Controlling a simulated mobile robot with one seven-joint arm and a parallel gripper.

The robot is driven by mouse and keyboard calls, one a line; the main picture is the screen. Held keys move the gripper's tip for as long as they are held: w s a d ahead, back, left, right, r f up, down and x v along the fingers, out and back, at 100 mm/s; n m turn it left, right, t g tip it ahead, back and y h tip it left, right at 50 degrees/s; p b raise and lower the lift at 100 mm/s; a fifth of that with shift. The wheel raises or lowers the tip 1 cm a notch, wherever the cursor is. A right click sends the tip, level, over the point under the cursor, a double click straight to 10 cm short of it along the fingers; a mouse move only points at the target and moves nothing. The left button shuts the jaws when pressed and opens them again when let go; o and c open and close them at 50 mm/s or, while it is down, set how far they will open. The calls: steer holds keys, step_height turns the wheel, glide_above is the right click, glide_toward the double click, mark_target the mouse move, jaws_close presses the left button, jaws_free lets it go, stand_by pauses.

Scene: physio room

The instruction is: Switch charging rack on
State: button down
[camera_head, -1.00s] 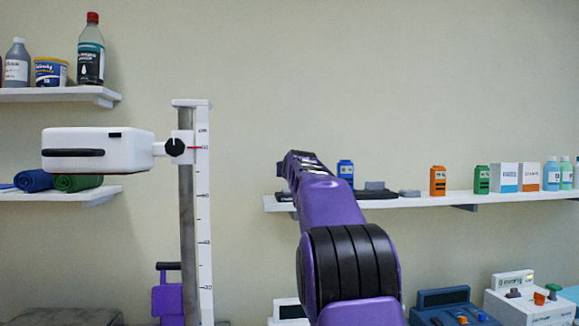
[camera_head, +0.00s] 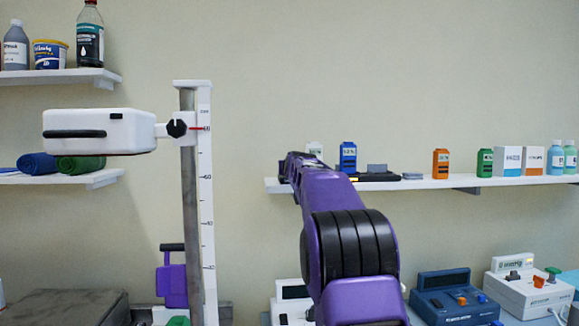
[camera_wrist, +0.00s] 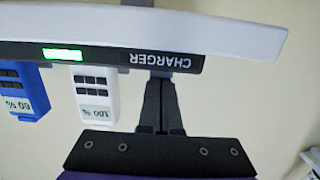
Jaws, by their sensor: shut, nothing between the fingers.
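The charging rack is a black strip labelled CHARGER (camera_wrist: 115,56) along the shelf, seen upside down in the wrist view. A small panel on it (camera_wrist: 63,54) glows bright green. A white battery marked 100 % (camera_wrist: 95,98) and a blue battery marked 60 % (camera_wrist: 28,90) stand in it. My gripper (camera_wrist: 160,78) is shut and empty, its fingertips at the rack's front edge by the label. Whether they touch is unclear, and no switch shows. In the head view the black rack (camera_head: 377,177) is partly hidden behind my arm, and my fingers are hidden.
The wall shelf (camera_head: 410,185) also carries an orange battery pack (camera_head: 440,163), a green one (camera_head: 484,162), boxes and bottles. Below right stand a blue device (camera_head: 450,290) and a white device (camera_head: 525,290). A white height scale (camera_head: 205,200) stands left of my arm.

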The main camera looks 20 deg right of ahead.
steer(key=shift+w, duration=0.1)
steer(key=b+v, duration=0.5)
steer(key=v, duration=1.2)
steer(key=shift+s, duration=0.25)
steer(key=shift+a, duration=0.1)
